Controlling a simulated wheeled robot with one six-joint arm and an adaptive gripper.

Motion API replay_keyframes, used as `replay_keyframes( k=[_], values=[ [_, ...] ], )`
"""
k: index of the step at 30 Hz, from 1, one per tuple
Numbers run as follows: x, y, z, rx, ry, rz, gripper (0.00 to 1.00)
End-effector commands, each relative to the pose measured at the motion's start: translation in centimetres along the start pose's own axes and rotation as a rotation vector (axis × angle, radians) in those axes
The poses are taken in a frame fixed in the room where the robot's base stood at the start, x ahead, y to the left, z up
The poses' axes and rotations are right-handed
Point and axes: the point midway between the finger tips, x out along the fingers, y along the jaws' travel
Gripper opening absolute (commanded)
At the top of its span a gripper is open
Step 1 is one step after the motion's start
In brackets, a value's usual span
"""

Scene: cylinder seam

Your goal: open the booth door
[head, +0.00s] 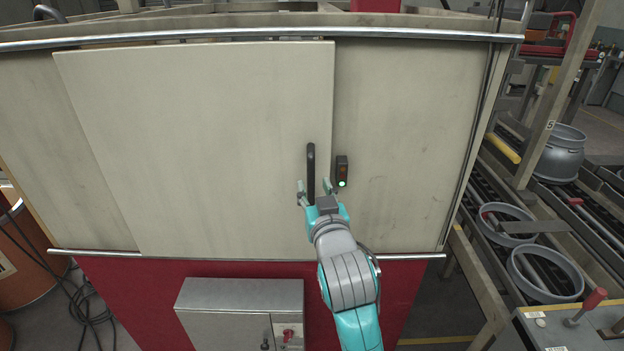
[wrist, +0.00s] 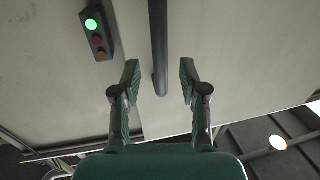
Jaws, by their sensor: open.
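The booth door (head: 200,140) is a large pale beige panel in the head view, between an upper and a lower metal rail. Its right edge overlaps the fixed panel beside it. A dark upright bar handle (head: 311,165) sits near that right edge. My gripper (head: 315,188) is open at the lower part of the handle. In the wrist view the handle (wrist: 159,50) runs between the two open fingers (wrist: 158,82), with a gap on each side. I cannot tell how deep the fingers reach around it.
A small signal box (head: 342,171) with a lit green lamp is just right of the handle. A grey control box (head: 240,310) stands below the door on the red base. A conveyor with metal rings (head: 545,272) is at right. An orange drum (head: 25,250) and cables are at left.

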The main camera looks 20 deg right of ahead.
Motion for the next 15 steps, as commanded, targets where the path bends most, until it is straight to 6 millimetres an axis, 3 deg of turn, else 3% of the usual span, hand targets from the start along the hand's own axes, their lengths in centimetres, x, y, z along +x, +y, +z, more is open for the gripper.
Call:
replay_keyframes(
  k=[6, 15],
  values=[
    [3.0, 0.1, 0.0, 0.000, 0.000, 0.001, 0.43],
    [4.2, 0.1, 0.0, -0.001, 0.000, 0.001, 0.43]
  ],
)
